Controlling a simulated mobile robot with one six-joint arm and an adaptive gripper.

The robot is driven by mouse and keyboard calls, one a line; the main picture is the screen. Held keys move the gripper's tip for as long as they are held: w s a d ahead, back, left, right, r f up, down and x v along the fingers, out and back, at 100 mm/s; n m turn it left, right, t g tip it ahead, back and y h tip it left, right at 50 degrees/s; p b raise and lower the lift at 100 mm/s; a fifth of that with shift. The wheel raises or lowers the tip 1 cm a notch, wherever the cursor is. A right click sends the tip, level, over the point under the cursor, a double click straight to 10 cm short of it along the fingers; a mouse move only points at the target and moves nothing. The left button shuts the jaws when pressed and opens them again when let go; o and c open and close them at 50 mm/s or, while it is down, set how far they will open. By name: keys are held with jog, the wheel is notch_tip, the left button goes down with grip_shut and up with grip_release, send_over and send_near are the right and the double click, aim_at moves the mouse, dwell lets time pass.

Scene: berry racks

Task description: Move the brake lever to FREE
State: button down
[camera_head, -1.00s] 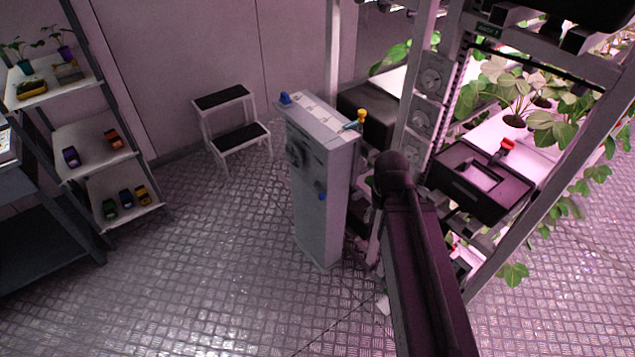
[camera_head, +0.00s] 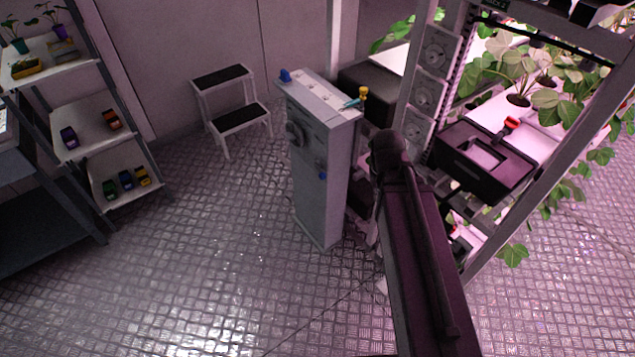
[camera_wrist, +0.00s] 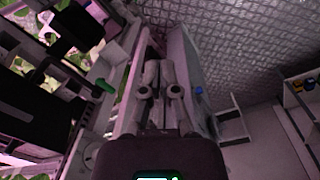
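A tall grey control pedestal (camera_head: 322,170) stands at the middle of the head view. I cannot read any labels, so I cannot tell which one is the brake lever or where FREE is. My gripper (camera_wrist: 159,68) shows in the wrist view with two fingers close together and nothing clearly between them. My arm hides the gripper in the head view.
A plant rack on the right holds a black box (camera_head: 484,161) with a red handle (camera_head: 511,123). A step stool (camera_head: 240,117) stands behind the pedestal. A shelf (camera_head: 90,132) with small coloured items is at left. The metal floor (camera_head: 220,260) in front is clear.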

jog(key=w+a+f+n+t+h+b, duration=0.25)
jog(key=w+a+f+n+b, duration=0.2)
jog(key=w+f+b, duration=0.4)
jog(key=w+a+f+n+t+h+b, duration=0.1)
jog(key=w+a+f+n+h+b, duration=0.4)
jog(key=f+b, duration=0.6)
jog(key=w+a+f+n+t+h+b, duration=0.1)
jog(key=w+a+f+n+b, duration=0.4)
jog(key=b, duration=0.5)
jog(key=w+a+f+n+t+h+b, duration=0.1)
jog(key=w+a+f+n+t+b, duration=0.3)
jog(key=a+b, duration=0.5)
jog(key=shift+w+a+f+n+t+b, duration=0.45)
jog(key=shift+w+n+b, duration=0.65)
jog(key=shift+n, duration=0.75)
jog(key=shift+w+d, duration=0.1)
jog(key=shift+d, duration=0.1)
